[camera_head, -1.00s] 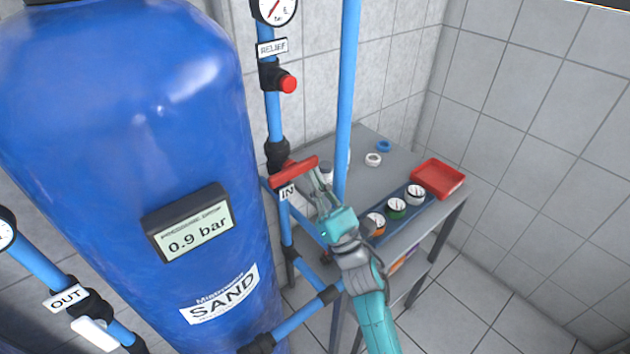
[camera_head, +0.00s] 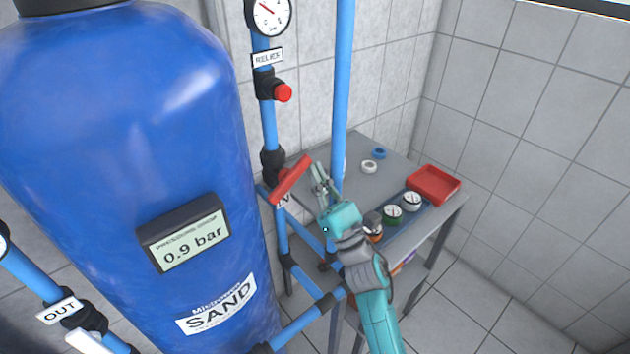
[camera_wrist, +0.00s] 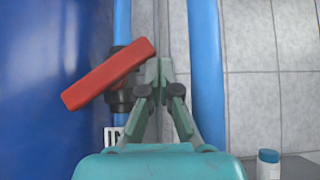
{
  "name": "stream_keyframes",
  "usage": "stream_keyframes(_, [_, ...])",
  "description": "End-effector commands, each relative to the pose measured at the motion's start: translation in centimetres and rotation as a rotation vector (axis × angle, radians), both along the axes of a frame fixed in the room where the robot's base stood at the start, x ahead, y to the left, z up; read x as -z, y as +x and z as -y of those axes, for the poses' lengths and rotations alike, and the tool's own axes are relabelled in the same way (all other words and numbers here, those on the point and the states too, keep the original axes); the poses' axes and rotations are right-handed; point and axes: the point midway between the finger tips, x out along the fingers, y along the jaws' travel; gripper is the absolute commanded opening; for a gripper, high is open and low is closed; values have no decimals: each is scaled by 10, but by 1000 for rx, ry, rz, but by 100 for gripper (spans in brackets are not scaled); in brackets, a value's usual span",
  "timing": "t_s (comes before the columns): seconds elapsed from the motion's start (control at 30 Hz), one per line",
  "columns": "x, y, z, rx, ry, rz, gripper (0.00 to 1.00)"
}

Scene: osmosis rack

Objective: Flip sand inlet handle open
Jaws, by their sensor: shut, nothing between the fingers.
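The sand inlet handle (camera_head: 290,180) is a red bar on the blue inlet pipe, above the white IN label (camera_head: 283,199). It is tilted, its right end higher than its left. It also shows in the wrist view (camera_wrist: 108,74), slanting up to the right. The big blue SAND tank (camera_head: 120,130) stands to its left. My gripper (camera_head: 317,168) is just right of the handle's upper end; in the wrist view its fingers (camera_wrist: 158,68) are together and empty. In the wrist view the fingertips are close beside the handle's right end; I cannot tell if they touch.
A vertical blue pipe (camera_head: 341,90) stands close right of my gripper. The red relief knob (camera_head: 284,93) and a gauge (camera_head: 270,15) are above the handle.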

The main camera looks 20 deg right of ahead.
Motion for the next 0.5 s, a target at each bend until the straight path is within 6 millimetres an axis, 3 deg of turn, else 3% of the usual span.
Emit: stream_keyframes(0.5, [-27, 0, -1, -1, 0, 1, 0])
